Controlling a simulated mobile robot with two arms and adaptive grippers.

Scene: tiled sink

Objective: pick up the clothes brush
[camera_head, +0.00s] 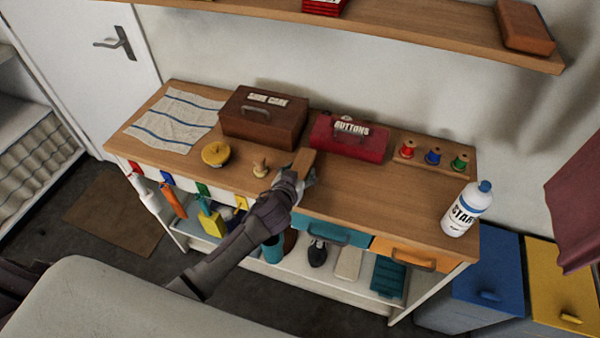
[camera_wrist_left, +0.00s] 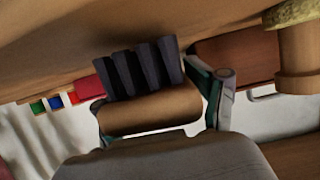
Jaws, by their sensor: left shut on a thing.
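The clothes brush (camera_head: 304,160) has a brown wooden back and shows at the tip of my left gripper (camera_head: 299,179), over the front middle of the wooden counter. In the left wrist view the brush (camera_wrist_left: 150,110) lies between the two fingers of my left gripper (camera_wrist_left: 160,118), its dark bristles turned toward the counter top. The fingers are shut on the wooden body from both sides. I cannot tell whether the bristles touch the counter. In the head view the gripper hides part of the brush. My right gripper is in neither view.
A brown shoe care box (camera_head: 263,115) and a red buttons box (camera_head: 348,137) stand behind the brush. Thread spools (camera_head: 432,156) and a starch bottle (camera_head: 466,209) are to the right. A wooden knob-shaped piece (camera_head: 260,168) and a yellow round item (camera_head: 215,153) are to the left.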

